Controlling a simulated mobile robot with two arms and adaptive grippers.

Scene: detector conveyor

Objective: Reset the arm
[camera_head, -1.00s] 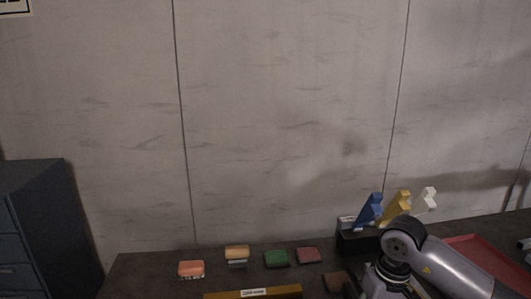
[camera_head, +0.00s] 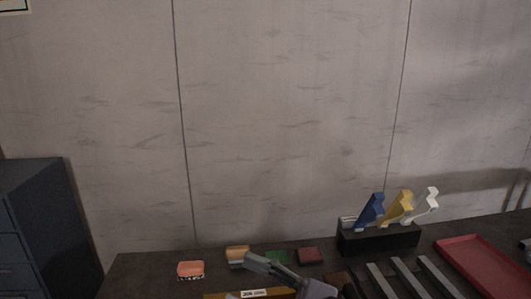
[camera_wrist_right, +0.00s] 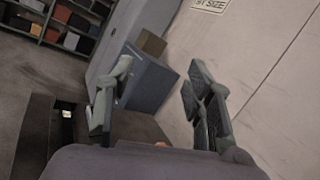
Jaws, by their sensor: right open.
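My right gripper (camera_head: 264,268) is low in the head view, over the dark table in front of the tan and green blocks. In the right wrist view (camera_wrist_right: 158,75) its two fingers are spread wide apart with nothing between them. It points past the table end toward the wall and a blue-grey cabinet (camera_wrist_right: 148,82). Part of the right arm is cut off by the bottom edge of the head view. My left gripper is not in view.
An orange block (camera_head: 190,268), tan block (camera_head: 236,252), green block (camera_head: 277,257) and dark red block (camera_head: 310,254) lie on the table. A black holder (camera_head: 375,241) carries blue, yellow and white pieces.

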